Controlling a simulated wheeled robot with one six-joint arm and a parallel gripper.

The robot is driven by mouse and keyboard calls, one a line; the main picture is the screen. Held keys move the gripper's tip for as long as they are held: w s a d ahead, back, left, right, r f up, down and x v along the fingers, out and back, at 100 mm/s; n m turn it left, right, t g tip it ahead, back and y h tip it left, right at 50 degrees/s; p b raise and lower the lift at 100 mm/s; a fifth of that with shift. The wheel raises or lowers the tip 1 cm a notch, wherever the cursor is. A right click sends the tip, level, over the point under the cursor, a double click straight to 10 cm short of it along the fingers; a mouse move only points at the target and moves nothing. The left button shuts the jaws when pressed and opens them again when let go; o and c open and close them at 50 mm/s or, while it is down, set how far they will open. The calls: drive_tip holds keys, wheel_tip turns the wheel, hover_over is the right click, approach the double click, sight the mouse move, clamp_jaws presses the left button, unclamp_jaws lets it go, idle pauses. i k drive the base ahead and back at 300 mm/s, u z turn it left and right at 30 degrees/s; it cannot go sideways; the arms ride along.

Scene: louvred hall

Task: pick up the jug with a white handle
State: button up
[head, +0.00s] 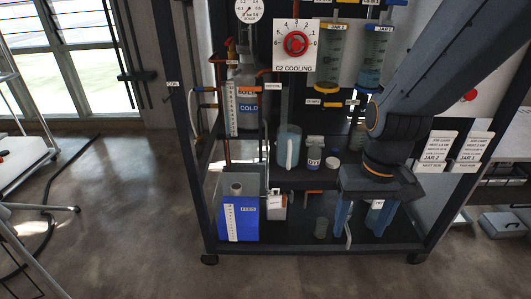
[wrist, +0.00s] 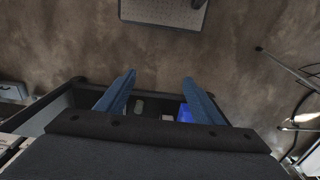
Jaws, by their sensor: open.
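A pale blue translucent jug with a white handle (head: 289,146) stands upright on the middle shelf of the rack in the head view. Its handle faces the front. My gripper (head: 362,222) hangs to the right of the jug and lower, with its blue fingers pointing down, apart and with nothing seen gripped. In the wrist view my gripper (wrist: 157,82) shows spread fingers over the rack edge and floor; the jug is not visible there.
A white labelled jar (head: 314,153) stands right of the jug. A blue box (head: 240,219) sits on the bottom shelf at left. Behind the fingers are a labelled container (head: 375,214) and a white curved piece (head: 348,235). Rack posts flank the shelves; floor in front is clear.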

sight(289, 150)
drive_tip(key=k, duration=0.55)
drive_tip(key=z, duration=0.2)
drive_tip(key=i, duration=0.55)
drive_tip(key=u, duration=1)
drive_tip(key=i, duration=1)
drive_tip(key=u, duration=0.25)
